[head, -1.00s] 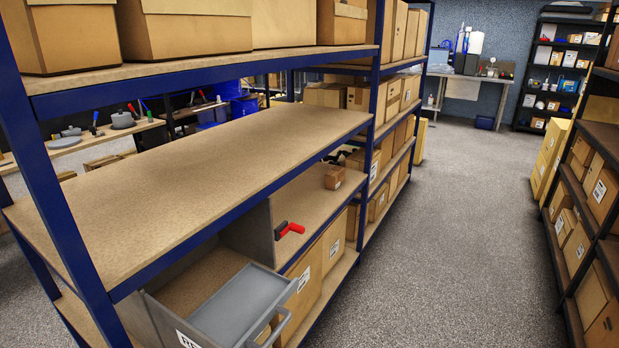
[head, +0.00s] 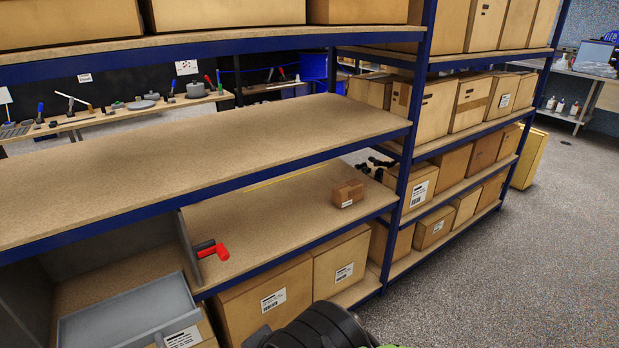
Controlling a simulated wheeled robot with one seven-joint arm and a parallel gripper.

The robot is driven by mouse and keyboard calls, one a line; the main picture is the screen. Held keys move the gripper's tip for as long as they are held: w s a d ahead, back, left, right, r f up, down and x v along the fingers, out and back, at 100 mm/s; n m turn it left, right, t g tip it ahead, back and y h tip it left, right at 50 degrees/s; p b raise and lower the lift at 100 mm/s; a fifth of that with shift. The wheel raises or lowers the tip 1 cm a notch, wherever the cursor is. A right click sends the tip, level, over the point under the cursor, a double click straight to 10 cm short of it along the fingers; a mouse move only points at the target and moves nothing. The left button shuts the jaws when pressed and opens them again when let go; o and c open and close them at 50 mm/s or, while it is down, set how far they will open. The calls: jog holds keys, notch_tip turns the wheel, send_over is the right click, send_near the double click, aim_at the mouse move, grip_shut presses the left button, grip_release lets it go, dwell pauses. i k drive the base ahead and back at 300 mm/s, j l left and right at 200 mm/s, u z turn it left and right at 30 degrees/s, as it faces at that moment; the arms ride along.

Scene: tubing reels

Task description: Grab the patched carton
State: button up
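A small brown carton (head: 347,194) with darker bands and a white label sits on the middle shelf (head: 290,205), near its right end and front edge. It is the likeliest patched carton, but the patch is too small to be sure of. Larger cartons stand on other shelves. My gripper is not in view. A dark rounded part at the bottom edge seems to be part of my arm, below and in front of the shelf.
A red and black tool (head: 212,249) lies by a grey divider left of the small carton. A grey open drawer (head: 130,312) juts out at lower left. A blue post (head: 405,190) stands right of the carton, and a shelf board (head: 220,160) lies above. The aisle floor (head: 500,270) is clear.

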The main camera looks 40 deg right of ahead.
aim_at(349, 192)
jog(key=l+u, duration=0.25)
jog(key=l, duration=0.25)
jog(key=l+u, duration=0.3)
jog(key=l, duration=0.15)
jog(key=l+u, duration=0.25)
jog(key=l, duration=0.25)
jog(key=k+l+u, duration=0.1)
jog(key=l+u, duration=0.2)
jog(key=l, duration=0.15)
jog(key=k+l+u, duration=0.25)
jog(key=l, duration=0.2)
jog(key=k+l+u, duration=0.1)
jog(key=l+u, duration=0.2)
jog(key=l, duration=0.15)
jog(key=i+l, duration=0.15)
jog(key=l, duration=0.15)
jog(key=i+l, duration=0.1)
jog(key=l, duration=0.25)
